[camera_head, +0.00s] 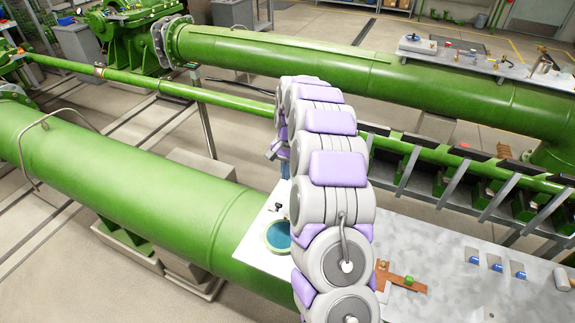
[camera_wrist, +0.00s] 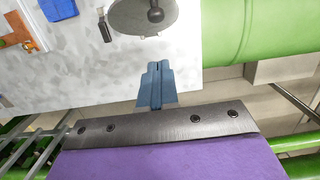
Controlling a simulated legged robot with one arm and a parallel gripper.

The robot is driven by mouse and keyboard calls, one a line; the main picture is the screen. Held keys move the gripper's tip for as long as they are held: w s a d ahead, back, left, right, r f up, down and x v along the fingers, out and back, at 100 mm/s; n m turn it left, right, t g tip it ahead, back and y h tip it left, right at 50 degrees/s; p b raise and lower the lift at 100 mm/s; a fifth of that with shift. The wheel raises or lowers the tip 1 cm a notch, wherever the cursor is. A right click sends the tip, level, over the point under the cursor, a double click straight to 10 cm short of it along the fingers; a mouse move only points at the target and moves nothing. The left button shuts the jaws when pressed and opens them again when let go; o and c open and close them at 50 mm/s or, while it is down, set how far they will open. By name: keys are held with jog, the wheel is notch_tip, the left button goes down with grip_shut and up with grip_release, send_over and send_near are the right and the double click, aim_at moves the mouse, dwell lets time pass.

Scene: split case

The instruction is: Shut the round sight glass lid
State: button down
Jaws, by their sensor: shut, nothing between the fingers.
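A round sight glass (camera_head: 278,236) with a teal face and a pale green rim is on the metal plate, left of my arm in the head view. In the wrist view a round grey disc (camera_wrist: 128,17) with a dark ball knob (camera_wrist: 155,14) is at the top edge, partly cut off; it looks like the lid, but its tilt is hard to tell. My gripper (camera_wrist: 157,66) is shut and empty, its blue fingertips pointing toward the disc with a small gap in the picture. In the head view my arm hides most of the gripper.
A large green pipe (camera_head: 130,190) runs beside the plate (camera_head: 450,270). A small dark fitting (camera_wrist: 104,27) stands left of the disc. Blue pieces (camera_head: 495,264) and a brown board with a green block (camera_head: 409,281) lie farther right on the plate.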

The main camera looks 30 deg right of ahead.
jog(key=s+a+f, duration=0.2)
jog(key=a+f, duration=0.1)
jog(key=f, duration=0.3)
jog(key=shift+f, duration=0.35)
jog(key=shift+s+a, duration=0.15)
jog(key=shift+s, duration=0.05)
